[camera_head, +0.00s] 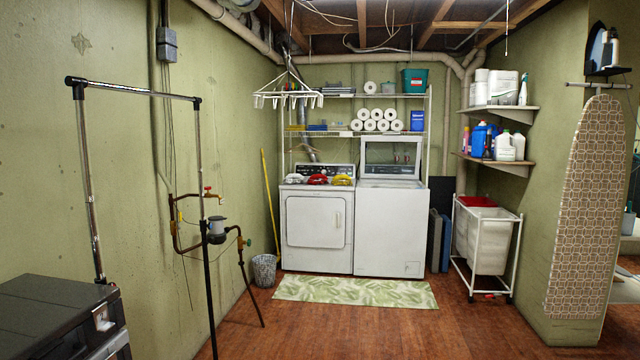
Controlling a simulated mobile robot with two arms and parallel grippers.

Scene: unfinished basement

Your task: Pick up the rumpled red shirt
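A small rumpled red cloth (317,179), which looks like the red shirt, lies on top of the white dryer (317,223) at the back wall. A white cloth (293,178) lies to its left and a yellow cloth (342,180) to its right. Another red item (478,201) shows at the top of the white laundry hamper (487,245) on the right; I cannot tell what it is. Neither of my grippers is in view.
A white washer (390,230) with its lid up stands right of the dryer. A green leaf-patterned rug (355,291) lies before them. A wastebasket (264,270) and metal pipework (207,255) stand left. An ironing board (588,200) hangs right. The central wooden floor is clear.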

